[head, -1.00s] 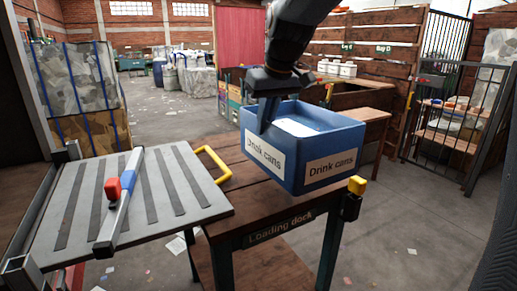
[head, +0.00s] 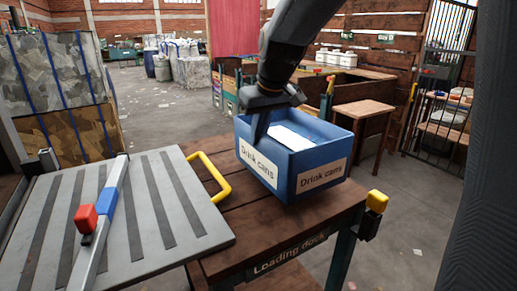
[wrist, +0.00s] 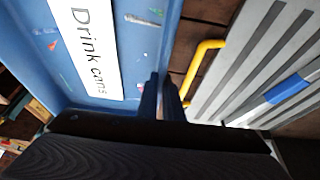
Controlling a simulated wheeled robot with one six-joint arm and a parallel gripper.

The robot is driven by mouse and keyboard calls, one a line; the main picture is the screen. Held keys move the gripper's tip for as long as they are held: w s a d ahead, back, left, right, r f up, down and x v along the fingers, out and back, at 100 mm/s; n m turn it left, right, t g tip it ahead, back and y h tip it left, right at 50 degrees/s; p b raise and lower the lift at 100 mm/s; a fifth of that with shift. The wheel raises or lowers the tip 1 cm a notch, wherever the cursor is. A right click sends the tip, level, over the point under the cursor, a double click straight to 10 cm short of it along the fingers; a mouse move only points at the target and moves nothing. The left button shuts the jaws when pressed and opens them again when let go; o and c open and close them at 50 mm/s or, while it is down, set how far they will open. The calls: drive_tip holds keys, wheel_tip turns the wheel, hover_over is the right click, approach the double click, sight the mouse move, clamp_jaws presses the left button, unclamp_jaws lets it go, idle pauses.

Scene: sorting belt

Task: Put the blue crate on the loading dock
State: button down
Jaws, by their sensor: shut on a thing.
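The blue crate (head: 310,162) carries "Drink cans" labels on two sides and is upright over the wooden top of the loading dock (head: 290,218). I cannot tell whether its base touches the wood. My gripper (head: 262,128) is shut on the crate's near-left wall, one finger down its outer face. In the wrist view my gripper's fingers (wrist: 162,98) pinch the wall of the blue crate (wrist: 130,50), and a white label lies flat inside it. The "Loading dock" sign is on the dock's front edge.
A grey slatted platform (head: 150,210) with a bar bearing red and blue pieces (head: 108,200) adjoins the dock on the left. A yellow handle (head: 222,180) stands between them. A yellow-capped post (head: 377,201) marks the dock's right corner.

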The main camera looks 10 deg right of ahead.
sight(258, 148)
drive_tip(key=shift+f+p, duration=0.3)
drive_tip(key=shift+f, duration=1.85)
drive_tip(key=c, duration=1.9)
unclamp_jaws()
drive_tip(key=shift+f, duration=0.1)
drive_tip(key=shift+r, duration=0.35)
drive_tip(key=b+v, duration=0.1)
drive_tip(key=v, duration=1)
drive_tip(key=shift+s+r, duration=0.15)
drive_tip(key=shift+s, duration=0.05)
drive_tip(key=shift+r, duration=0.1)
drive_tip(key=shift+s, duration=0.1)
